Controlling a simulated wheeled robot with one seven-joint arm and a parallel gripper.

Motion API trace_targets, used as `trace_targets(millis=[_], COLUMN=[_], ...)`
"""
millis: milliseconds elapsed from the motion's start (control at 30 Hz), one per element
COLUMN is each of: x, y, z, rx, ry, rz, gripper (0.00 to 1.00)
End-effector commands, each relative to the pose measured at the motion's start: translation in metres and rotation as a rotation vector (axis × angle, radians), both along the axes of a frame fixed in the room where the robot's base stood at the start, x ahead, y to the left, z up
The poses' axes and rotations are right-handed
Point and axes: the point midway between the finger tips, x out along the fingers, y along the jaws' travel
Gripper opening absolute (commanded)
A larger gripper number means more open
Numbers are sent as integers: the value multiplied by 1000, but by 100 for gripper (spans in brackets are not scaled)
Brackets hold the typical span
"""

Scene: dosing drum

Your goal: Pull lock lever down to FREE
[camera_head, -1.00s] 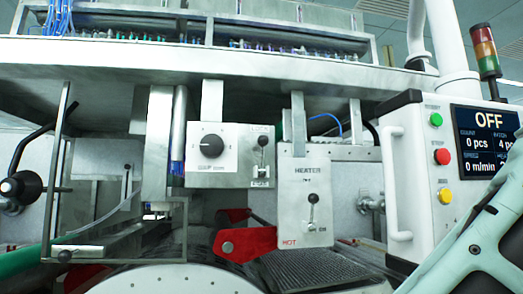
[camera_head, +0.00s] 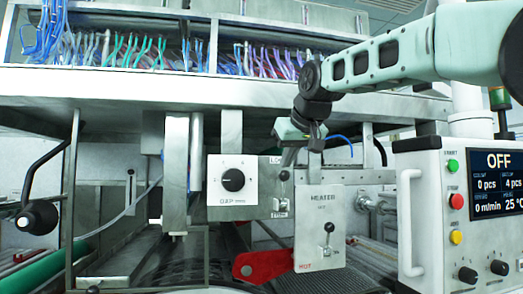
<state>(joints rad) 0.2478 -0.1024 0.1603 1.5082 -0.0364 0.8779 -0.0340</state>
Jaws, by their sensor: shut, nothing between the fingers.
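The lock lever (camera_head: 284,177) is a small lever with a black ball knob, on the right part of the panel that carries the black dial (camera_head: 233,180). Its knob stands up, above its pivot; the small labels around it are too small to read. My gripper (camera_head: 289,160) is shut and empty. It reaches down from the upper right, its fingertips close above the lever knob. I cannot tell whether they touch it. My gripper hides part of the panel's top right corner.
The heater panel (camera_head: 320,205), with its own lever (camera_head: 328,240), hangs just right of the lock lever. A red arm (camera_head: 262,264) lies below. The control box (camera_head: 455,210), reading OFF, stands at the right. A steel beam (camera_head: 150,110) runs above.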

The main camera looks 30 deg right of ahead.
Motion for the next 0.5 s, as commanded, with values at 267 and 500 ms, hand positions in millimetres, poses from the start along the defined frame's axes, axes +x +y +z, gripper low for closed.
trace_targets(millis=[267, 500], x=[-4, -4], y=[-34, -34], z=[49, 48], rx=[-20, -19], ry=[-62, -62], rz=[-68, -67], gripper=[0, 0])
